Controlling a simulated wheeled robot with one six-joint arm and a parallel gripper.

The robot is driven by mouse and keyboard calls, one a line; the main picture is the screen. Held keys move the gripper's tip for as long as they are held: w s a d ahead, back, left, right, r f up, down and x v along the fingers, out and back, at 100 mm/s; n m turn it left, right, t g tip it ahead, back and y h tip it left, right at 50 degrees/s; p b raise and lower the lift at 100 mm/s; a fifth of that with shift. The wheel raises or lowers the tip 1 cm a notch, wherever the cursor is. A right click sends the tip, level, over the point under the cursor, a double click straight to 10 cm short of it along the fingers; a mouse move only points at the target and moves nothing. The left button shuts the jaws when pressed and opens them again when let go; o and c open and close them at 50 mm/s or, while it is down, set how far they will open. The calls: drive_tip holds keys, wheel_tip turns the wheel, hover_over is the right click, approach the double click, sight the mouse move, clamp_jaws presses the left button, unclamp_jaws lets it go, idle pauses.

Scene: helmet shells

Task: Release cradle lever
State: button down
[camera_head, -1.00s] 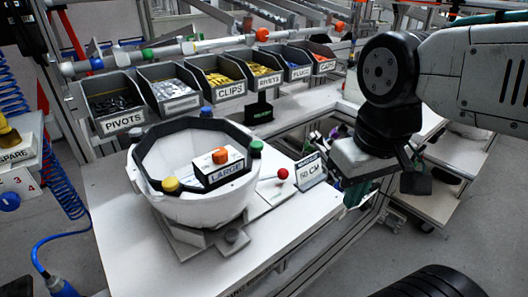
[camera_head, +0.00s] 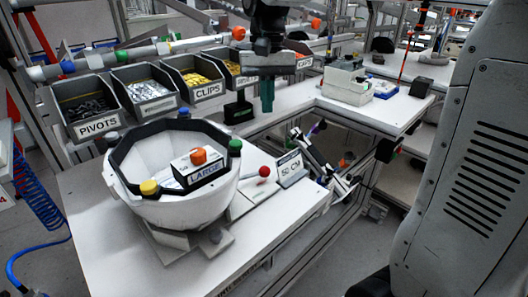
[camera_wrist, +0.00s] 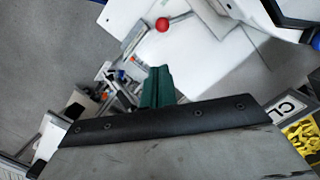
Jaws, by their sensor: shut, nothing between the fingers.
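The cradle lever shows as a red ball knob (camera_head: 264,171) at the right side of the white helmet shell (camera_head: 160,205), in front of the 50-CM sign (camera_head: 290,168). In the wrist view the red knob (camera_wrist: 163,25) is near the top, beyond my fingers. The shell sits in its cradle on the white bench and holds a block labelled LARGE with an orange knob. My gripper (camera_head: 267,95) points down above the back of the bench, beyond and above the lever, touching nothing. Its green fingers (camera_wrist: 158,87) are together and empty.
Labelled parts bins, such as PIVOTS (camera_head: 85,110) and CLIPS (camera_head: 195,80), line the back of the bench. A small black stand (camera_head: 238,108) is behind the shell. Bench front (camera_head: 120,265) is clear. A grey-white box (camera_head: 345,82) stands on the right bench.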

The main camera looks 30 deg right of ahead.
drive_tip(key=w, duration=0.3)
drive_tip(key=shift+f, duration=0.35)
hover_over(253, 174)
drive_tip(key=w+d, duration=0.5)
drive_tip(key=w, duration=0.1)
drive_tip(key=f, duration=1)
drive_tip(key=shift+s, duration=0.25)
drive_tip(key=shift+s+a+f, duration=0.2)
drive_tip(key=shift+s+f, duration=0.05)
drive_tip(key=shift+s, duration=0.3)
drive_tip(key=shift+s+a+f, duration=0.15)
drive_tip(key=shift+s+f, duration=0.05)
drive_tip(key=shift+s, duration=0.35)
drive_tip(key=shift+s+a+f, duration=0.2)
drive_tip(key=shift+s+f, duration=0.15)
drive_tip(key=shift+s, duration=0.2)
